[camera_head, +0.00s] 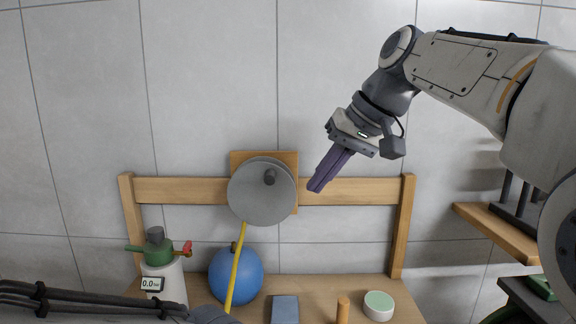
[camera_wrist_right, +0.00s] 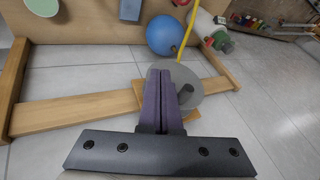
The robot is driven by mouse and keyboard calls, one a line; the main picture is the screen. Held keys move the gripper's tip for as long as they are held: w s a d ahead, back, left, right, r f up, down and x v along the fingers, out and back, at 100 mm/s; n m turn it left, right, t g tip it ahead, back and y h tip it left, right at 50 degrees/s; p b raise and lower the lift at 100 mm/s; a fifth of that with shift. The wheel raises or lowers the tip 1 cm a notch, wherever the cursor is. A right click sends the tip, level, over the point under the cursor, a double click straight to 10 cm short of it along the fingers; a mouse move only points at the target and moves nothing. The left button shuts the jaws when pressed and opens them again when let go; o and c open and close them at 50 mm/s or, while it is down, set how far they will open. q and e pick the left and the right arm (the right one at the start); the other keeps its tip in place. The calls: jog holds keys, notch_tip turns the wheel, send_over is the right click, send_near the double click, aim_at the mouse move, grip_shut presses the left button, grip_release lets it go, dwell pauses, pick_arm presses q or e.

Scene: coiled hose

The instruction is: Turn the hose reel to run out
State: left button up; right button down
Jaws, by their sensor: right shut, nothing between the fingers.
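A yellow hose (camera_head: 237,262) runs down from the reel to the bench. My right gripper (camera_head: 316,187) is shut and empty, its purple fingers pointing down-left, right of the disc in the head view. It also shows in the wrist view (camera_wrist_right: 168,72). My left gripper is not in view.
A wooden rail frame (camera_head: 345,191) carries the reel above the bench (camera_head: 255,310). A blue ball (camera_head: 242,278), green-topped canister (camera_head: 160,262), grey-blue block (camera_head: 285,308), wooden peg (camera_head: 342,311) and round green-topped dish (camera_head: 378,305) stand there. A shelf (camera_head: 490,225) is at right.

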jog(key=w+d+r+t, duration=0.1)
jog(key=w+d+r, duration=0.15)
jog(key=r, duration=0.35)
jog(key=w+a+f+p, duration=0.2)
jog(key=w+a+f, duration=0.1)
jog(key=a+f, duration=0.3)
jog(key=shift+w+a+f, duration=0.25)
jog(key=shift+a, duration=0.7)
